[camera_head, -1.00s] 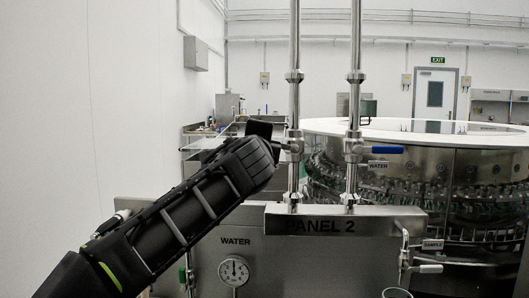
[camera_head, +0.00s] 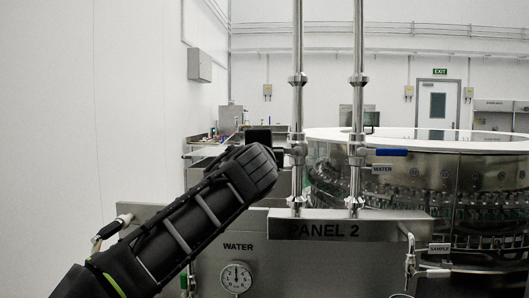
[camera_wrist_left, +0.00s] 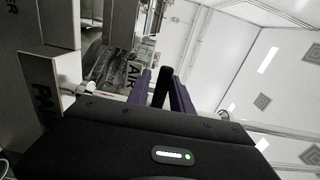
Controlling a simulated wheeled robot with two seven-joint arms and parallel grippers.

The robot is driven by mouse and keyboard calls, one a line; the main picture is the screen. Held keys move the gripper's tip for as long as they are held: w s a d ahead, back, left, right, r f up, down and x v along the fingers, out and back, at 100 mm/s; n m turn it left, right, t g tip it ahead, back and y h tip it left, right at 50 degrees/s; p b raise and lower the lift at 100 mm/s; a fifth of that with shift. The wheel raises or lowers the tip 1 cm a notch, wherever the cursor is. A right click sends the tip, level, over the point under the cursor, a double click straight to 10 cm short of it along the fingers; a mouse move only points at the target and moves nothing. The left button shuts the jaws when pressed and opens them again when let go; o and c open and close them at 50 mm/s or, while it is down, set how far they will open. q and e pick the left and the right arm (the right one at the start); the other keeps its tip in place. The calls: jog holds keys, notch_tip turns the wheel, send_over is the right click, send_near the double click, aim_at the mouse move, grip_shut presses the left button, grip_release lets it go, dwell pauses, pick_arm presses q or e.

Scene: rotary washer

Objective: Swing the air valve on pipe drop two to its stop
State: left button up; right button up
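Panel 2 (camera_head: 395,229) carries two steel pipes. The left pipe (camera_head: 297,110) has a valve body (camera_head: 297,150) at mid height; my left gripper (camera_head: 262,137) is beside it on the left and hides its handle. In the left wrist view, the AIR label (camera_wrist_left: 134,72) shows just left of my purple fingers (camera_wrist_left: 162,92). A black bar (camera_wrist_left: 162,82), apparently the air valve's handle, stands between the fingers. Whether they press on it is unclear. The right pipe (camera_head: 357,95) has a blue-handled valve (camera_head: 390,152) above a WATER tag. My right gripper is out of view.
The round washer (camera_head: 420,170) with many bottles stands behind and right of the panel. A gauge (camera_head: 236,277) marked WATER sits on the panel front. A SAMPLE tap (camera_head: 432,272) is at lower right. A white wall fills the left.

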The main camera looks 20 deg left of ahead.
pick_arm(q)
jog(key=shift+o, duration=1)
jog(key=shift+s, duration=0.1)
jog(key=b+v, duration=0.1)
jog(key=v, duration=0.6)
jog(key=shift+s+b, duration=0.3)
jog(key=shift+d, duration=0.1)
